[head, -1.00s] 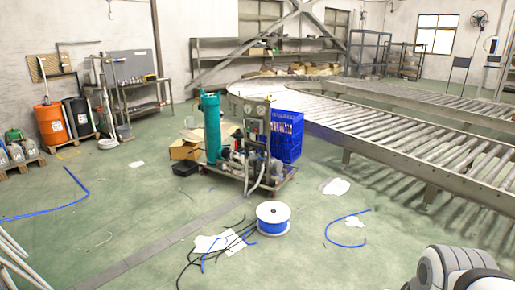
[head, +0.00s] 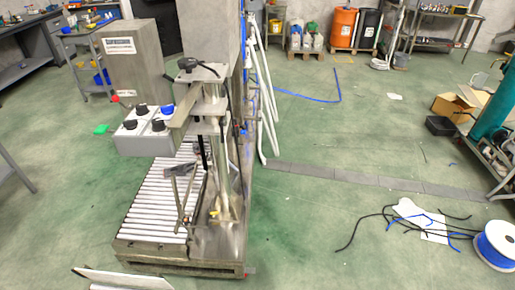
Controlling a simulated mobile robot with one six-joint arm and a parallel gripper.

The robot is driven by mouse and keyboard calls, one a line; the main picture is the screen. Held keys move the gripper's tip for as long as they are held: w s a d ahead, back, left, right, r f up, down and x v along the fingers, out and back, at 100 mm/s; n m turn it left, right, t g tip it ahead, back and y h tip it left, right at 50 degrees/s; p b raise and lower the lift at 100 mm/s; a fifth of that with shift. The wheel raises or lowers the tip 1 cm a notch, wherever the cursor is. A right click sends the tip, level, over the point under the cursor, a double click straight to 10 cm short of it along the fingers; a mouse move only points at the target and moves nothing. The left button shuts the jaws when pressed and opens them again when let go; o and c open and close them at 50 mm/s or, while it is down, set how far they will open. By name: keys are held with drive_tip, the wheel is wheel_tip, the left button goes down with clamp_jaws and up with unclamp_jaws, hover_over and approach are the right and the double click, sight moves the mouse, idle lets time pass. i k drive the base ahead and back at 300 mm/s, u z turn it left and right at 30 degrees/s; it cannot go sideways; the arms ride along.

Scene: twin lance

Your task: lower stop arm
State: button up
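A filling machine with a grey column (head: 207,35) stands left of centre in the head view. A control box (head: 145,135) with several black knobs, a blue one and a red-tipped lever is on its left. A short roller bed (head: 150,200) lies at its base. Thin dark metal bars (head: 183,195) stand at the right side of the rollers beside an upright metal post (head: 219,150). One of these bars may be the stop arm; I cannot tell which, nor its position. My gripper is not in view.
A pale angled plate (head: 125,279) juts in at the bottom edge, apart from or under the machine's front; I cannot tell. White hoses (head: 265,100) hang right of the column. A blue cable reel (head: 497,246) and loose black cables (head: 385,217) lie at right. Floor between is clear.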

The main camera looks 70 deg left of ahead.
sight(173, 177)
drive_tip(key=u, duration=3.45)
drive_tip(key=i, duration=0.65)
drive_tip(key=z, duration=0.3)
drive_tip(key=k, duration=1.3)
drive_tip(key=z, duration=0.45)
drive_tip(key=i, duration=1.65)
drive_tip(key=u, duration=0.1)
